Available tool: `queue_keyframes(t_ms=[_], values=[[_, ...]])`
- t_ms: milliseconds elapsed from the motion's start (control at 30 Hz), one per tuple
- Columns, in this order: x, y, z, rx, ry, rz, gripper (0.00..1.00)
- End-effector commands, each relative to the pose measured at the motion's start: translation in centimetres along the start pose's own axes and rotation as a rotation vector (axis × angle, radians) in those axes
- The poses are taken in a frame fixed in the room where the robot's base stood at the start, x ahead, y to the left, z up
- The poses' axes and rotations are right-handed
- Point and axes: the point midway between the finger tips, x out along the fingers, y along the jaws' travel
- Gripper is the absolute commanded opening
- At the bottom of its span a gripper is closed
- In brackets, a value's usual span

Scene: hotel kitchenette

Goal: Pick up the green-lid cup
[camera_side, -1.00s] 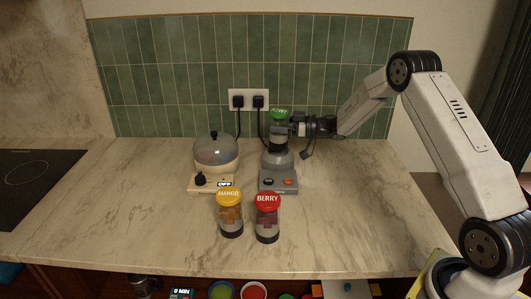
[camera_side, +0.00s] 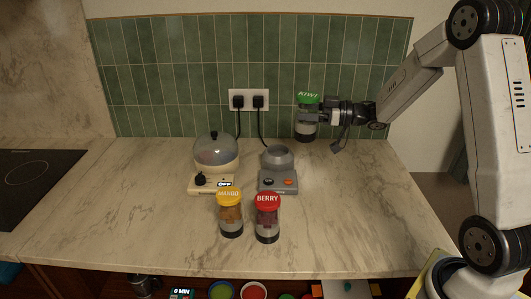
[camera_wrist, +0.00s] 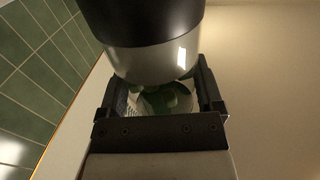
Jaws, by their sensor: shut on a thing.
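The green-lid cup (camera_side: 306,127) is marked KIWI on its lid and has a clear body with a dark base. My gripper (camera_side: 308,117) is shut on its body from the right and holds it upright in the air, to the upper right of the grey blender base (camera_side: 278,160). In the wrist view the cup (camera_wrist: 155,55) fills the top middle between the two fingers of my gripper (camera_wrist: 160,95), with green pieces showing inside. The blender base is empty on top.
A yellow-lid MANGO cup (camera_side: 230,215) and a red-lid BERRY cup (camera_side: 267,217) stand in front. A cream cooker (camera_side: 215,160) with a clear dome is left of the blender base. A tiled wall (camera_side: 180,70) with a socket (camera_side: 249,100) is behind. The counter's right side is clear.

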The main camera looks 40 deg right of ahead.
Motion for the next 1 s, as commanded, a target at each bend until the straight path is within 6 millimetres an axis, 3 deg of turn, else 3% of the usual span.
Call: queue_keyframes(t_ms=[300,1000], values=[[-1.1,-1.3,-0.9,-0.002,0.002,-0.001,0.00],[-1.0,-1.4,-0.8,-0.001,0.002,0.001,0.00]])
